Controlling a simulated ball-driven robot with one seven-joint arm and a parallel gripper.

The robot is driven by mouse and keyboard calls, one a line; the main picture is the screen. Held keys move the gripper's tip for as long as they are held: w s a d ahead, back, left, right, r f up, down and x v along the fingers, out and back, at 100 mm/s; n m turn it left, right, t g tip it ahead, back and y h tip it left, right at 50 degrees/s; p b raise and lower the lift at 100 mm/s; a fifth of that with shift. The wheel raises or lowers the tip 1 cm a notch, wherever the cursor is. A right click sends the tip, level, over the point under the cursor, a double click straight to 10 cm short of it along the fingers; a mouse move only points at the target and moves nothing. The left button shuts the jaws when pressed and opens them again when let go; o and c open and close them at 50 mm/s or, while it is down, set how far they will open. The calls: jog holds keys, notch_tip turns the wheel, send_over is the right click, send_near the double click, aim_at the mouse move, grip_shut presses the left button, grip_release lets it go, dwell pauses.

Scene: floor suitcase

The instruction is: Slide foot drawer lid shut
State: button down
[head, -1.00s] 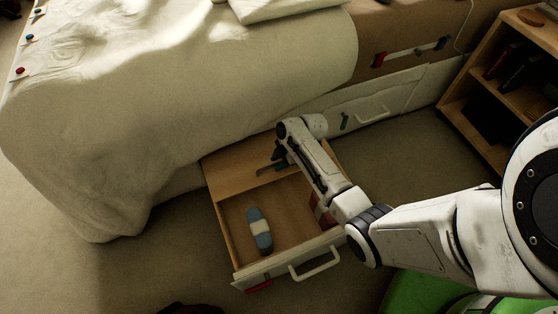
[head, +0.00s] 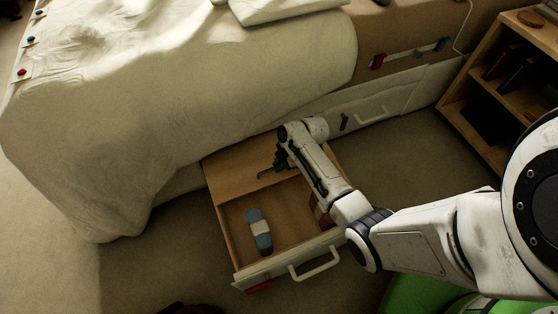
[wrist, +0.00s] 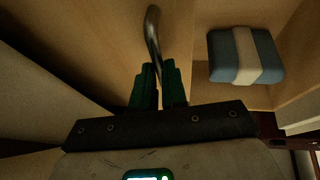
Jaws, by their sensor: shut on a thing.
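The foot drawer (head: 228,245) stands pulled out from under the bed. Its light wooden lid (head: 228,172) covers the rear part, and the front part is open. A thin curved metal handle (head: 266,174) is on the lid; it also shows in the wrist view (wrist: 152,32). My gripper (head: 281,162) is over the lid, with its dark green fingers (wrist: 158,82) closed on the handle. The fingers hide part of the handle. A blue item with a pale band (head: 261,228) lies in the open part; it also shows in the wrist view (wrist: 246,55).
My forearm crosses the drawer's right side and partly hides a reddish thing inside. The drawer front has a white pull (head: 315,265). A draped blanket (head: 180,90) hangs at the left. A wooden shelf (head: 470,95) stands at the right. Carpet (head: 400,150) lies clear between.

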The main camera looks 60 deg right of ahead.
jog(key=s+a+p, duration=0.5)
jog(key=s+a, duration=0.1)
jog(key=s, duration=0.3)
jog(key=s+a+p, duration=0.5)
jog(key=s+a, duration=0.2)
jog(key=s, duration=0.3)
jog(key=shift+p, duration=0.3)
jog(key=c, duration=1.2)
grip_release()
jog(key=shift+o, duration=0.2)
jog(key=p+v, duration=0.4)
jog(key=v, duration=0.7)
jog(key=shift+d+f, duration=0.1)
jog(key=shift+f, duration=0.05)
